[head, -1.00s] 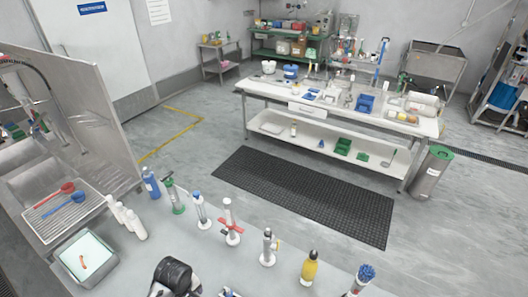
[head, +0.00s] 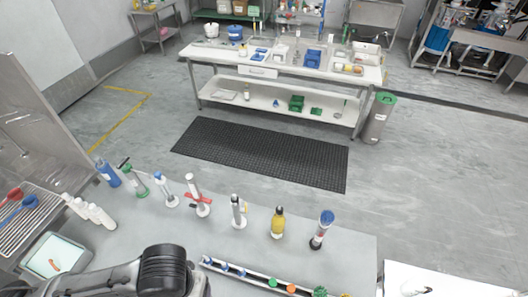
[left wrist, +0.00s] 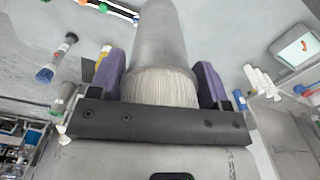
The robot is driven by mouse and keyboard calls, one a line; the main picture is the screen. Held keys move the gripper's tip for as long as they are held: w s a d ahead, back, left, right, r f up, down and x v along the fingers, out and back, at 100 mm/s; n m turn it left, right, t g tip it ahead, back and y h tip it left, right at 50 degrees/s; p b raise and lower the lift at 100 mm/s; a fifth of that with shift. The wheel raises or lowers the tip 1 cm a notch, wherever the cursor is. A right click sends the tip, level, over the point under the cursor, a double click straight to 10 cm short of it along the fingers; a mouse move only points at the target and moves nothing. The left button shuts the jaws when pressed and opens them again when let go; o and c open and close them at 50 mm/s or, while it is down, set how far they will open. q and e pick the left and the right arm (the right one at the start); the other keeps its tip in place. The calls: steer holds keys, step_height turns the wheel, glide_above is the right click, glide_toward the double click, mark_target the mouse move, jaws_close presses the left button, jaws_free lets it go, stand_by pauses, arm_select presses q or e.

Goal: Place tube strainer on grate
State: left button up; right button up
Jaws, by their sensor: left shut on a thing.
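My left gripper (left wrist: 160,82), with purple fingers, is shut on a grey metal cylinder (left wrist: 161,36) with a pale ribbed band, which looks like the tube strainer. The cylinder extends away from the fingers and its far end is cut off by the top of the left wrist view. In the head view only my left arm shows at the bottom left; its gripper and the held cylinder are out of frame. A slatted metal rack (head: 38,226), possibly the grate, is at the left edge with red and blue utensils on it. My right gripper is not in view.
Several bottles and tools, including a yellow bottle (head: 278,222), line the far edge of the near bench (head: 345,252). A long narrow tray (head: 238,276) holds coloured items. A shallow tray (head: 64,272) is left. Across the floor stands a white workbench (head: 225,60).

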arm_select(q)
steer(key=w+a+r+p, duration=0.1)
steer(key=w+a+r, duration=0.2)
steer(key=w+r, duration=0.3)
steer(key=shift+w+a+r+n, duration=0.2)
steer(key=shift+r+n, duration=0.1)
steer(key=shift+r, duration=1.7)
steer(key=shift+f, duration=0.15)
